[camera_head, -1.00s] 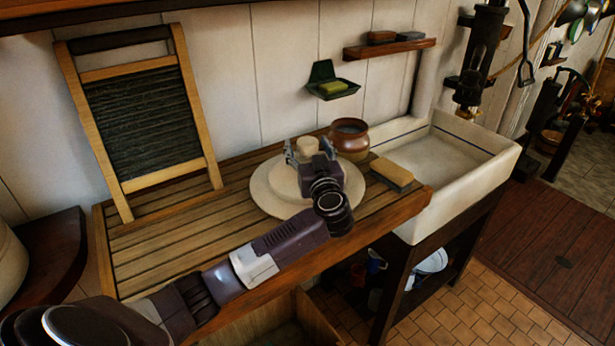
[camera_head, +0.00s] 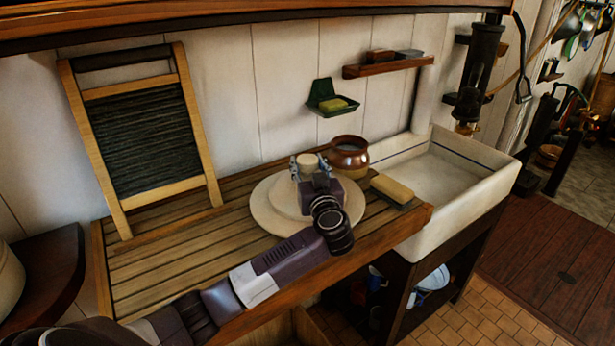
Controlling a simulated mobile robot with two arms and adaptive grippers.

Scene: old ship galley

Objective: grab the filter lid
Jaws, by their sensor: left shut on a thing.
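The filter lid (camera_head: 283,222) looks like a broad pale cream disc with a raised middle and a knob (camera_head: 307,160) on top. It is over the slatted wooden drainboard (camera_head: 160,262); I cannot tell whether it touches the boards. My left gripper (camera_head: 308,168) is shut on the knob, with one finger on each side. The gripper body and wrist hide part of the disc's front. My right gripper is not in view.
A brown pot (camera_head: 350,156) stands close behind the lid. A brush or sponge block (camera_head: 392,190) lies to its right, by the white sink (camera_head: 440,170). A washboard (camera_head: 145,130) leans on the wall at left. A green soap dish (camera_head: 325,100) hangs above.

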